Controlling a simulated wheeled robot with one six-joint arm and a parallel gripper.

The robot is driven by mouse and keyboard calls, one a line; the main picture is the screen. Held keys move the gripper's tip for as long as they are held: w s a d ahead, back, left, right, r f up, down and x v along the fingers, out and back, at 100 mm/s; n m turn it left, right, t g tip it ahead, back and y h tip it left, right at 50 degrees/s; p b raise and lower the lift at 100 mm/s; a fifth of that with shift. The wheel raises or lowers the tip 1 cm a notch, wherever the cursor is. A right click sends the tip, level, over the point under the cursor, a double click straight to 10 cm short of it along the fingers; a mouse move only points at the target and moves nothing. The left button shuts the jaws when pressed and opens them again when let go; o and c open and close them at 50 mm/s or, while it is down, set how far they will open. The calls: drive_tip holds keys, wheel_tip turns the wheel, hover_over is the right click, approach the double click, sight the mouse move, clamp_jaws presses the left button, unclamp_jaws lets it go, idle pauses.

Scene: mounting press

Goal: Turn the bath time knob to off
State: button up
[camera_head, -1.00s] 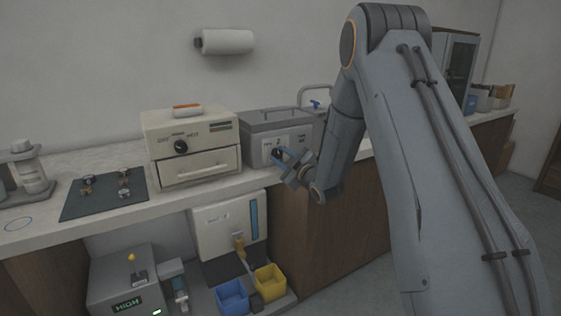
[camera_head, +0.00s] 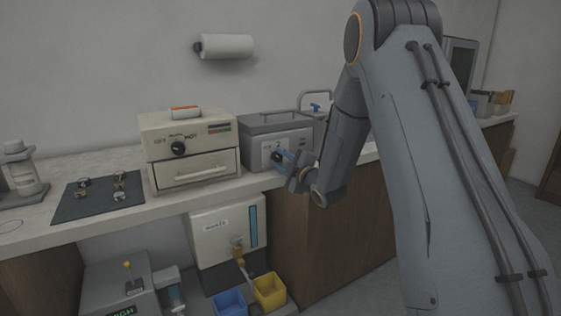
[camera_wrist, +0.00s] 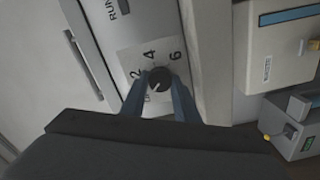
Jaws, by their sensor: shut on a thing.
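The bath time knob (camera_wrist: 159,79) is a small dark round knob with a light pointer mark. My gripper (camera_head: 280,157) is at the bath's front face. In the wrist view its two blue fingers (camera_wrist: 160,88) stand on either side of the knob and are shut on it. The pointer mark seems to slant toward the lower-left side of the label in that view. The label's text near the fingers is partly hidden.
A cream oven-like box (camera_head: 190,155) with its own dark knob stands left of the bath. A dark mat (camera_head: 70,208) with small parts lies farther left on the counter. Below are a white dispenser (camera_head: 212,243), a blue bin (camera_head: 229,302) and a yellow bin (camera_head: 270,290).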

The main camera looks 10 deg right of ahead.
drive_tip(key=o, duration=1.1)
drive_tip(key=shift+s, duration=0.1)
drive_tip(key=v, duration=0.7)
drive_tip(key=shift+s+d, duration=0.15)
drive_tip(key=shift+s, duration=0.15)
